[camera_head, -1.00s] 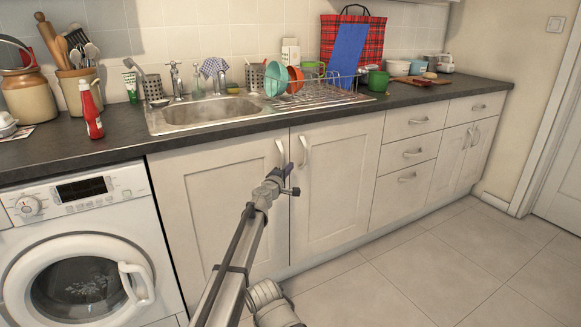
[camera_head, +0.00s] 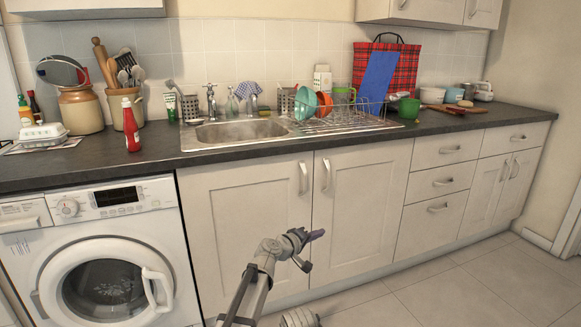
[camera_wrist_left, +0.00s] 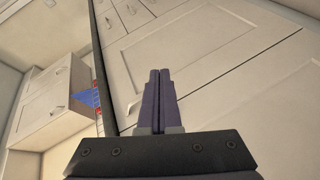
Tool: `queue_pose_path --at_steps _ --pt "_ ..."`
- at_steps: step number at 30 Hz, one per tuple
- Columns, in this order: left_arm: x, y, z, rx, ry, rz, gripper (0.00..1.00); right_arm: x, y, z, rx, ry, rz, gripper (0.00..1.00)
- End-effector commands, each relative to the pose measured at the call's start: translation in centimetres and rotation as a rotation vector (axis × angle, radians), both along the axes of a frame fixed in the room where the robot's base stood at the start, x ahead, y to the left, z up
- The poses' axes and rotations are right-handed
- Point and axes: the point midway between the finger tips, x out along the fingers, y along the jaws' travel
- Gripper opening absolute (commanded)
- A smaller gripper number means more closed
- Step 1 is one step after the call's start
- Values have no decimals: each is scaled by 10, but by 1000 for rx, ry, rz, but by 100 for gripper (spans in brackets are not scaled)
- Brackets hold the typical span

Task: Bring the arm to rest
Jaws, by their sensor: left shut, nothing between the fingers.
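My left gripper (camera_head: 314,236) is in front of the right cupboard door (camera_head: 352,210) under the sink, pointing right. Its two dark fingers are together and empty, which also shows in the left wrist view (camera_wrist_left: 158,85). My left arm (camera_head: 255,285) comes up from the bottom of the head view. I cannot tell how far the fingers are from the door. My right gripper is not in view.
A white washer (camera_head: 105,250) with its round door closed stands at the left under the dark counter (camera_head: 85,175). A sink (camera_head: 240,131), a dish rack (camera_head: 345,122) and a red bottle (camera_head: 130,128) are on top. The tiled floor (camera_head: 500,283) at the right is clear.

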Motion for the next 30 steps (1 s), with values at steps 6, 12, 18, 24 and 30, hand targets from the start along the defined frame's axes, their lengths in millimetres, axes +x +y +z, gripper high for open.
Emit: queue_pose_path --at_steps 6,12,18,24,30 --pt "-119 89 -85 464 131 -185 0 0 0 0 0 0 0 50" --pt "-202 173 -136 777 320 -269 0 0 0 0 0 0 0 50" --pt "-258 230 -157 955 472 -299 0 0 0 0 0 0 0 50" --pt "-304 274 -165 1079 602 -307 0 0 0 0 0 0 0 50" --pt "-329 273 -167 1164 654 -362 0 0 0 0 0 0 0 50"
